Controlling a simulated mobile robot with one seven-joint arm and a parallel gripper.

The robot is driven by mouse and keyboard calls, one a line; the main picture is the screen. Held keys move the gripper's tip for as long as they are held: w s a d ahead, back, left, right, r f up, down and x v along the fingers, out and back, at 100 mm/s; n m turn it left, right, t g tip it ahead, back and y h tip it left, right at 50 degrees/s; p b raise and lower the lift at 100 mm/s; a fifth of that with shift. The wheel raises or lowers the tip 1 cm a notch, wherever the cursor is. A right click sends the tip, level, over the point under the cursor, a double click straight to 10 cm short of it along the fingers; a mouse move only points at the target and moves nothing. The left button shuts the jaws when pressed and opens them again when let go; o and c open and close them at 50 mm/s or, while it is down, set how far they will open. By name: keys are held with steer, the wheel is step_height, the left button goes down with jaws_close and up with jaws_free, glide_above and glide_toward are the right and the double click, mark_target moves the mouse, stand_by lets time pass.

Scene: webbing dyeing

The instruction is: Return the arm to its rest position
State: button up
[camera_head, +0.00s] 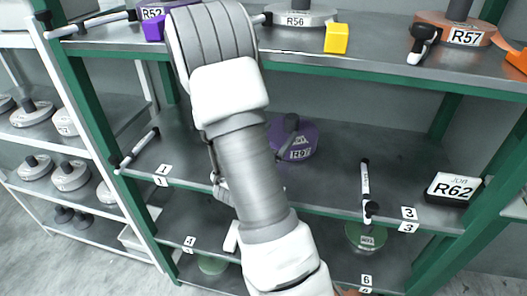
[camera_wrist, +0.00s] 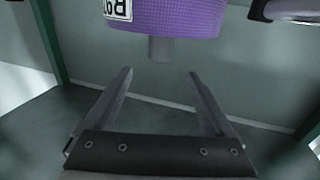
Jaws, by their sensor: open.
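My arm (camera_head: 249,170) crosses the middle of the head view, and my gripper's fingers are not clearly seen there. In the wrist view my gripper (camera_wrist: 160,75) is open, with nothing between its two fingers. A purple roll (camera_head: 308,138) with a label starting "R9" sits on the middle shelf, partly covered by my arm. A purple roll also shows upside down in the wrist view (camera_wrist: 180,20), just beyond the fingertips and apart from them, with a grey stub on it.
The middle shelf (camera_head: 390,150) also holds a dark R62 label block (camera_head: 454,188) and black-and-white rods at its left and right. The top shelf (camera_head: 390,58) carries rolls, a yellow block (camera_head: 336,38) and scanners. Green posts (camera_head: 472,200) flank the rack.

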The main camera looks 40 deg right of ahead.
steer(key=v, duration=0.9)
steer(key=w+a+r+n+t+y+p, duration=0.2)
steer(key=w+a+r+t+y, duration=0.1)
steer(key=w+a+y, duration=0.5)
steer(key=a+r+n+y, duration=0.4)
steer(key=a+r+y, duration=0.25)
steer(key=a, duration=0.35)
steer(key=s+a+r+n+g+y+p, duration=0.25)
steer(key=s+a+r+n, duration=0.2)
steer(key=s, duration=0.45)
steer(key=s+d+r+n+g, duration=0.1)
steer(key=s+r+n+g, duration=0.1)
steer(key=s, duration=1)
steer(key=shift+d+n+h, duration=0.3)
steer(key=shift+d+n, duration=0.05)
steer(key=shift+d, duration=0.1)
